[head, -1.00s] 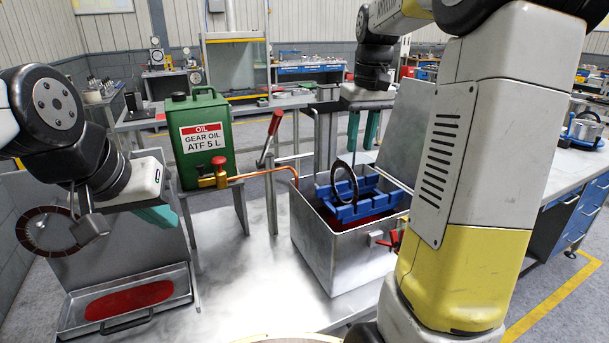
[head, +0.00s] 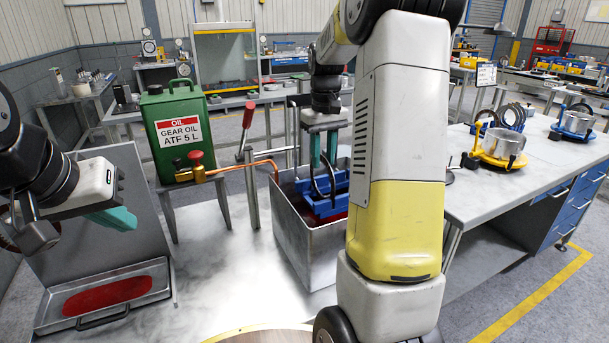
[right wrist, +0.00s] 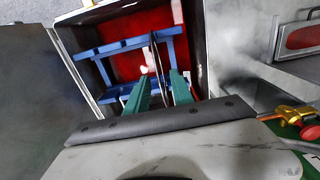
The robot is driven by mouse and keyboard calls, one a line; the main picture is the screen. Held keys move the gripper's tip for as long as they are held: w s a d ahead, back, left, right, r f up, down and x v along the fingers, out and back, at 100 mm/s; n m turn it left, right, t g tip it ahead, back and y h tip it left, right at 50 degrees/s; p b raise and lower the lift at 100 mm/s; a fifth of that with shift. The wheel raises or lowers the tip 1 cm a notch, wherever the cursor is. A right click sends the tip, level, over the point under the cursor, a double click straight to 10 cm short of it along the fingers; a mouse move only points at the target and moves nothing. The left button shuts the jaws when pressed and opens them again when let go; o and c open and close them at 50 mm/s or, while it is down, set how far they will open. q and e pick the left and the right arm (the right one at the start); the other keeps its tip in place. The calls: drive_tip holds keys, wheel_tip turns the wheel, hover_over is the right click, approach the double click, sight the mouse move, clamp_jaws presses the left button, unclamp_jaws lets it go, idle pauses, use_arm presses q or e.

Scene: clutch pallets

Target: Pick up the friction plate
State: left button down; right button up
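A dark ring-shaped friction plate (head: 322,186) stands upright in a blue rack (head: 311,204) inside a metal bin (head: 325,268) with red liquid. In the right wrist view the plate (right wrist: 156,55) shows nearly edge-on. My right gripper (head: 323,160) points down over the bin. Its teal fingers lie on either side of the plate, with a visible gap between them in the right wrist view (right wrist: 160,80). My left gripper (head: 122,219) hangs at the left, away from the bin, seen from the side. Whether its fingers are apart cannot be told.
A green oil can (head: 178,132) stands left of the bin, near a copper pipe with a red valve. A metal tray (head: 148,281) with red liquid lies at the front left. The right bench (head: 478,203) holds pots and a rack of several rings (head: 511,113).

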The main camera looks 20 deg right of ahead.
clamp_jaws()
idle(1.4)
